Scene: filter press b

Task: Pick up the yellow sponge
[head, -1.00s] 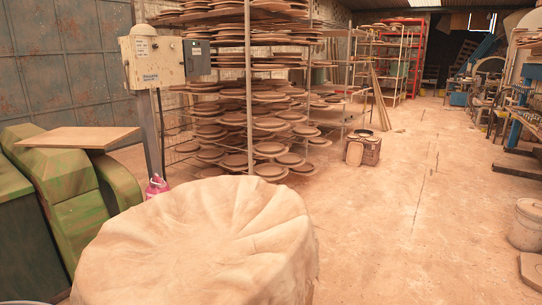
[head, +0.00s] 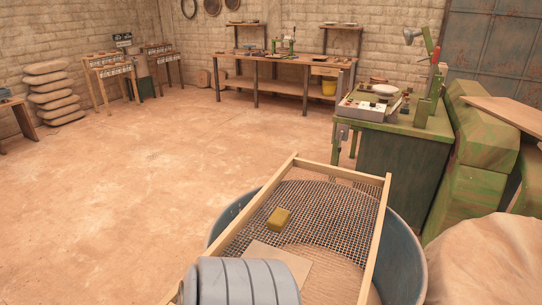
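The yellow sponge (head: 279,218) is a small block lying on the dark wire mesh of a wooden-framed sieve (head: 381,215). The sieve rests across a round blue-grey tub (head: 414,262) in the lower middle of the head view. A pale flat sheet (head: 279,263) lies just in front of the sponge. Neither of my grippers is in view, and nothing touches the sponge from above.
A grey ribbed rounded shape (head: 245,283) covers the sieve's near end; I cannot tell what it is. A green machine bench (head: 400,150) stands behind right, and a cloth-covered mound (head: 490,265) is at right. Open floor (head: 130,200) spreads left.

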